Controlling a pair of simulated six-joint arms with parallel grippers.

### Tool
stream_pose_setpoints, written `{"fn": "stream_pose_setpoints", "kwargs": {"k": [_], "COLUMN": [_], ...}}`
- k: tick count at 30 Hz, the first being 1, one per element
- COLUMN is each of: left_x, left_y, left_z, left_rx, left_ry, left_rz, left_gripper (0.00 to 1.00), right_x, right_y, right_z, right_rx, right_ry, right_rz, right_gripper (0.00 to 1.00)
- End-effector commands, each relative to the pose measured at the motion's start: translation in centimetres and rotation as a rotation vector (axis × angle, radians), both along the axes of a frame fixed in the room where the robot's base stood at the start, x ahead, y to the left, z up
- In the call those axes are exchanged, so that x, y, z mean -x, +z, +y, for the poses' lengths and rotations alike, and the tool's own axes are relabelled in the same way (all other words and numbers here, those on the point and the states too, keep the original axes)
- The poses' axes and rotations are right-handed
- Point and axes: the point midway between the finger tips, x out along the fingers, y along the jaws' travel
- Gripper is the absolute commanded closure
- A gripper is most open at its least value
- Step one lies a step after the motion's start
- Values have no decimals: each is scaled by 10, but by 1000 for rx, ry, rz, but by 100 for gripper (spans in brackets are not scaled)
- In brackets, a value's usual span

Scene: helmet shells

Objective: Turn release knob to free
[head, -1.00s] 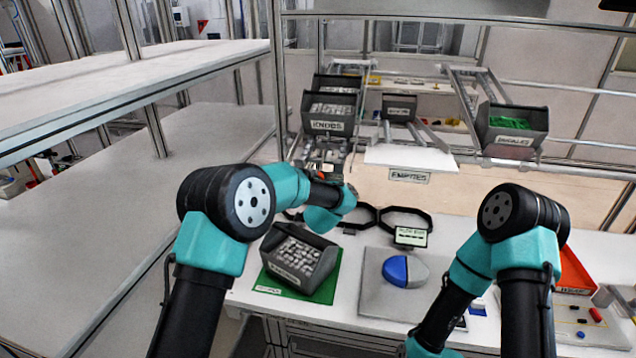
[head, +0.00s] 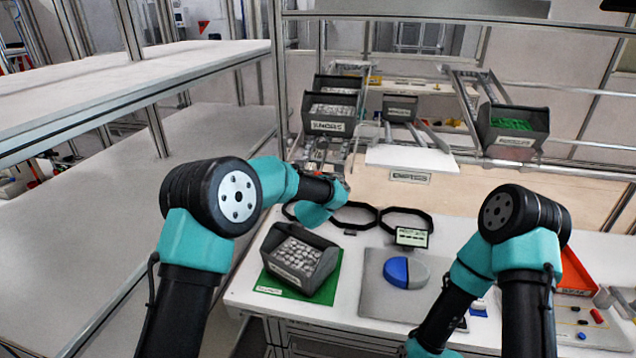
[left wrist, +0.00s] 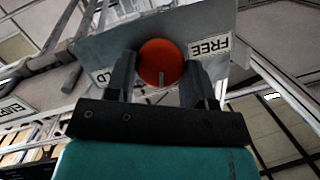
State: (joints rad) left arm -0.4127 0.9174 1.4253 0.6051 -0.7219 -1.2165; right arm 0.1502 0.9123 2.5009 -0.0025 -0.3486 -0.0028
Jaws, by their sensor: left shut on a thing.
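The red-orange round knob (left wrist: 160,55) sits on a grey plate (left wrist: 110,45) in the left wrist view. A short grey mark on the knob points down toward my gripper's palm. A FREE label (left wrist: 209,47) reads upside down to the right of the knob. A second label (left wrist: 102,77), partly hidden by a finger, shows "LD" on the left. My left gripper (left wrist: 161,72) is shut on the knob, one finger on each side. In the head view the knob cannot be made out clearly near my left wrist. My right gripper is outside both views.
A grey bin of parts (head: 329,249) stands on a green mat (head: 333,285). Black rings (head: 405,211), a small display (head: 412,237) and a blue-and-grey shell (head: 400,271) are on the white table. Bins hang on the rack behind. A red tray (head: 576,278) is at right.

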Motion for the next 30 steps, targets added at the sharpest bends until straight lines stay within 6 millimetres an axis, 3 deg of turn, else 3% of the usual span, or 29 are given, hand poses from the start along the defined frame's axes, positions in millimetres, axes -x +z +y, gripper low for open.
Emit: {"fn": "stream_pose_setpoints", "kwargs": {"k": [30], "left_x": [-1], "left_y": [1], "left_z": [4], "left_rx": [485], "left_ry": [-102], "left_rz": [108], "left_gripper": [75], "right_x": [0], "right_y": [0], "right_z": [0], "right_rx": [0], "right_ry": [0], "right_rz": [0], "right_gripper": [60]}}
